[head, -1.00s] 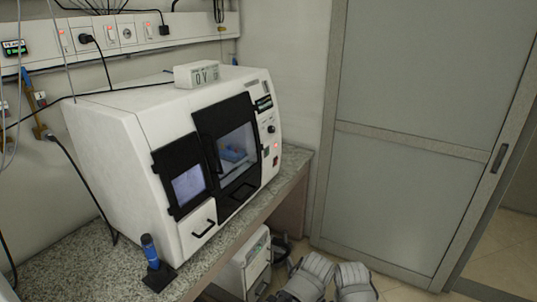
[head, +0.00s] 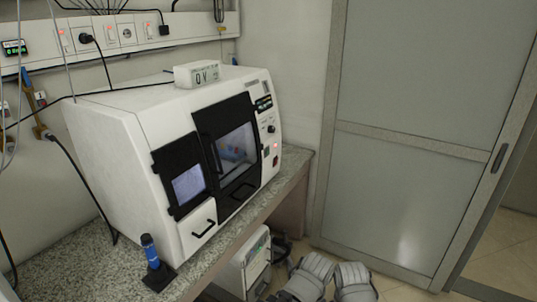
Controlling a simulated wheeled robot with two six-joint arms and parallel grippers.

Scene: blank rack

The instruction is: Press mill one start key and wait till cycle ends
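The white milling machine (head: 115,140) stands on the speckled counter against the wall. Its black-framed window (head: 237,150) is closed, and blurred blue and reddish shapes show behind the glass. A smaller screen or window (head: 188,185) is at its left, above a drawer with a black handle (head: 203,228). The narrow control panel at the right of the front has a small dark display (head: 263,103), a dark knob (head: 271,129) and a lit red light (head: 276,146). Key labels are too small to read.
A small white box with a display (head: 197,76) sits on the machine. A blue-handled tool in a black stand (head: 151,255) is at the counter's front. Cables hang at left. A grey sliding door (head: 410,120) fills the right; a white unit (head: 245,270) is under the counter.

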